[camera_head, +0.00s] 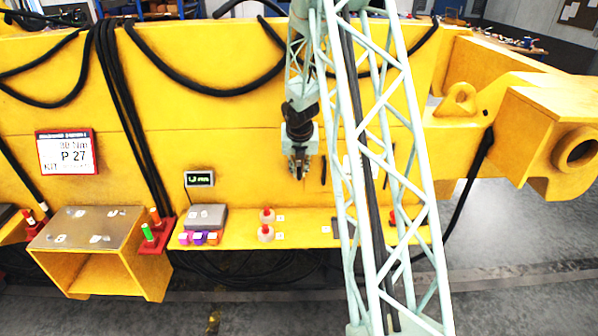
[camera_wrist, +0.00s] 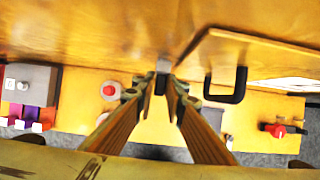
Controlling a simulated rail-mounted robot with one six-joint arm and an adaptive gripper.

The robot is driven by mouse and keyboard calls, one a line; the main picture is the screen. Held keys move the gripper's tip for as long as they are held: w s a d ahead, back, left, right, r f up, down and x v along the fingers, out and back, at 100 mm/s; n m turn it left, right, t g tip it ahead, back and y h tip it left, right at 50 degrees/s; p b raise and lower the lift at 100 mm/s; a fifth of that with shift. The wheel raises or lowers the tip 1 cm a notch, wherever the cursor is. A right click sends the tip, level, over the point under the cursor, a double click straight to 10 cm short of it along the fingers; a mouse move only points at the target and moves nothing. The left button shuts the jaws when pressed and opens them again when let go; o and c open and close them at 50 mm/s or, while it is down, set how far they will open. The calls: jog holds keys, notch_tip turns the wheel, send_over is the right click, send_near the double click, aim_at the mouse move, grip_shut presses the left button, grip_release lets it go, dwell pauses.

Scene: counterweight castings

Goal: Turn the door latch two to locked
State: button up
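My gripper (camera_wrist: 163,84) points at the yellow wall, with its two long fingers partly apart. A small grey piece (camera_wrist: 162,75) shows between the fingertips, close to the wall; it may be a latch, but I cannot tell whether the fingers touch it. Beside it on the right is a door-like yellow panel (camera_wrist: 260,58) with a black handle (camera_wrist: 240,86). In the head view my gripper (camera_head: 299,172) is in front of the yellow beam, just left of the black handle (camera_head: 323,170). No label marks which latch is number two, and its locked position cannot be read.
The yellow shelf (camera_head: 335,240) runs below my gripper. It bears red-topped round pieces (camera_head: 266,215), a grey box (camera_head: 206,217) with coloured blocks, and a red-and-black piece (camera_wrist: 278,130). A small display (camera_head: 200,179) is on the beam. My lattice arm hides part of the beam.

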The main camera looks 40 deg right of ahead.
jog(key=shift+w+a+f+n+g+h+b, duration=0.15)
jog(key=shift+g+h+b, duration=0.3)
jog(key=shift+b, duration=1.3)
jog(key=shift+a+r+n+g+h+b, duration=0.15)
jog(key=shift+g+h+b, duration=0.3)
jog(key=shift+b, duration=1.3)
jog(key=shift+w+f+g+h+b, duration=0.15)
jog(key=shift+g+h+b, duration=0.25)
jog(key=shift+h+b, duration=0.45)
jog(key=n+g+h+b, duration=0.1)
jog(key=g+h+b, duration=0.1)
jog(key=h, duration=0.1)
jog(key=f+n+g+h+b, duration=0.1)
jog(key=g+h+b, duration=0.1)
jog(key=h, duration=0.2)
jog(key=a+n+g+h+b, duration=0.1)
jog(key=g+h+b, duration=0.1)
jog(key=h+b, duration=0.1)
jog(key=shift+w+f+n+h, duration=0.25)
jog(key=shift+w+f+n, duration=0.05)
jog(key=shift+f+n, duration=0.1)
jog(key=shift+d+r, duration=0.1)
jog(key=shift+r, duration=0.05)
jog(key=o, duration=0.7)
jog(key=shift+o, duration=0.2)
